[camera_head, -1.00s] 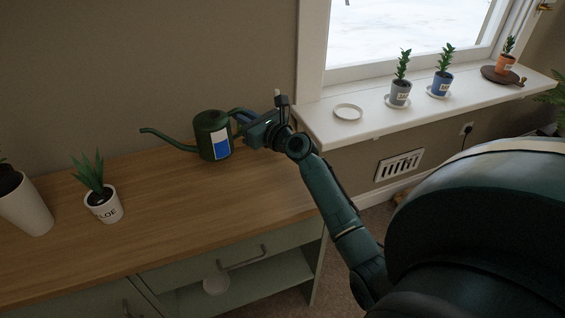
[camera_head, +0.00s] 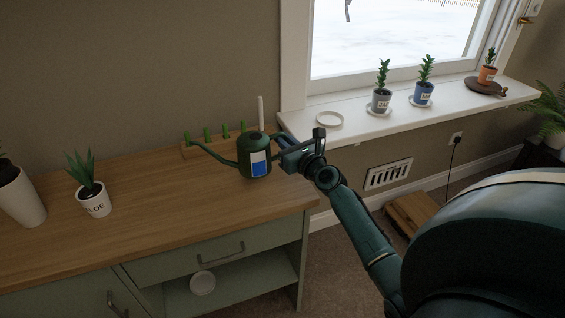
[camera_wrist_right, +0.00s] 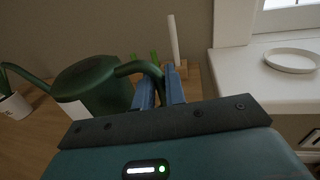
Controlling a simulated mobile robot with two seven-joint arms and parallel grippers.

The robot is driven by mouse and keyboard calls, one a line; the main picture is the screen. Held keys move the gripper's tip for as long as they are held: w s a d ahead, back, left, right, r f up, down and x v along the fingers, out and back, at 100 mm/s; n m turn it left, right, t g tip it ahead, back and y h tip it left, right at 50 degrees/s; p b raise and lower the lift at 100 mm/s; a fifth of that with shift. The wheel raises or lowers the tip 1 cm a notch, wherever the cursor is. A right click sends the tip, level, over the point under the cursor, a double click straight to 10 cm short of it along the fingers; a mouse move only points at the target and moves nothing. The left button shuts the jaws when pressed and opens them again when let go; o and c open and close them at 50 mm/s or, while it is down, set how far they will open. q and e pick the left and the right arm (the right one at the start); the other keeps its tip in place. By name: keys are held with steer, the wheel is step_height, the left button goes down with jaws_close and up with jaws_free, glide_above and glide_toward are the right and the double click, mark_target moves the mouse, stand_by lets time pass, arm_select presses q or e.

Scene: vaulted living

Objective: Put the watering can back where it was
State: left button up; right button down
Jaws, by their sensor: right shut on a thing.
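The dark green watering can (camera_head: 246,155) has a white and blue label and a long spout pointing left. It is upright at the right part of the wooden counter (camera_head: 150,235); I cannot tell whether its base touches the wood. My right gripper (camera_head: 287,148) is at its right side, shut on the handle. In the right wrist view the blue fingers (camera_wrist_right: 160,92) close on the curved handle of the can (camera_wrist_right: 92,84). My left gripper is not in view.
A wooden rack (camera_head: 190,152) with several green pegs and a tall white stick stands behind the can. An aloe pot (camera_head: 96,203) and a white planter (camera_head: 22,203) stand left. The windowsill (camera_head: 350,130) holds an empty saucer (camera_head: 329,120) and potted plants. The counter's middle is clear.

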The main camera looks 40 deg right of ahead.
steer(key=shift+f+b, duration=1.5)
steer(key=shift+f, duration=0.45)
steer(key=shift+r, duration=0.15)
steer(key=shift+f, duration=0.25)
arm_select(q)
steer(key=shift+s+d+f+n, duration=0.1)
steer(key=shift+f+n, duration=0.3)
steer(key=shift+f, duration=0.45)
arm_select(e)
steer(key=c, duration=1.5)
jaws_free()
steer(key=shift+o, duration=0.2)
